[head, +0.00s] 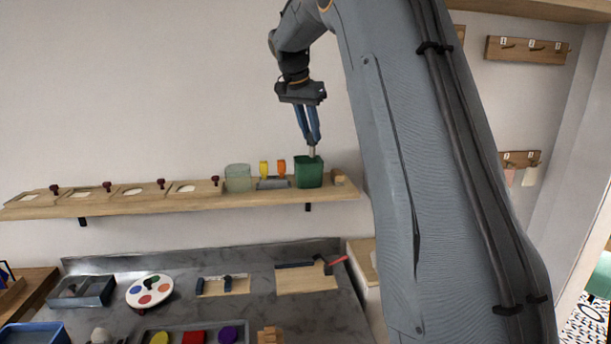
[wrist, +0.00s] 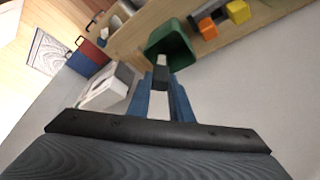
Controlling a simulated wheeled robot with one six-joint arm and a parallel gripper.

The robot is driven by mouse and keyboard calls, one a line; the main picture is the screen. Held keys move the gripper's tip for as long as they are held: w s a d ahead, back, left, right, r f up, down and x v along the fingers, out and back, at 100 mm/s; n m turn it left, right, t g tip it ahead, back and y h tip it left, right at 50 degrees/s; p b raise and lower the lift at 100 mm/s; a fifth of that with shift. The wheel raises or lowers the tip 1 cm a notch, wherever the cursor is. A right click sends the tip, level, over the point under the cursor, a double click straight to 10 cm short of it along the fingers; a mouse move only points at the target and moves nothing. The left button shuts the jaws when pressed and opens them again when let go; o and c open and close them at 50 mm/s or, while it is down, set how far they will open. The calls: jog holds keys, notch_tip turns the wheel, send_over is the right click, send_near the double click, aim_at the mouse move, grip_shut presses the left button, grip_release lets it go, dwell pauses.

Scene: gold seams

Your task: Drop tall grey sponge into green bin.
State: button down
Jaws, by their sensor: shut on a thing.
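The green bin (head: 308,173) stands near the right end of the wooden wall shelf. It also shows in the wrist view (wrist: 170,45), with its open mouth facing the camera. My gripper (head: 312,141) points down above the bin. Its blue fingers are shut on the tall grey sponge (head: 312,151), which hangs below the fingertips at the bin's mouth. In the wrist view the sponge (wrist: 161,73) shows between the fingers and overlaps the bin's rim. I cannot tell how far its lower end is inside.
On the shelf (head: 130,204), a pale green translucent container (head: 237,178) and yellow (head: 264,169) and orange (head: 282,168) blocks stand left of the bin. A small wooden piece (head: 339,179) sits to its right. The grey counter (head: 180,268) below holds trays and tools.

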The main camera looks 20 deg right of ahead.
aim_at(310, 144)
jog(key=shift+f+b, duration=1.55)
jog(key=shift+f, duration=0.9)
jog(key=c, duration=1.5)
grip_release()
jog(key=shift+a, duration=0.1)
jog(key=b+v, duration=0.2)
jog(key=v, duration=0.6)
jog(key=shift+b, duration=0.3)
jog(key=shift+f, duration=0.15)
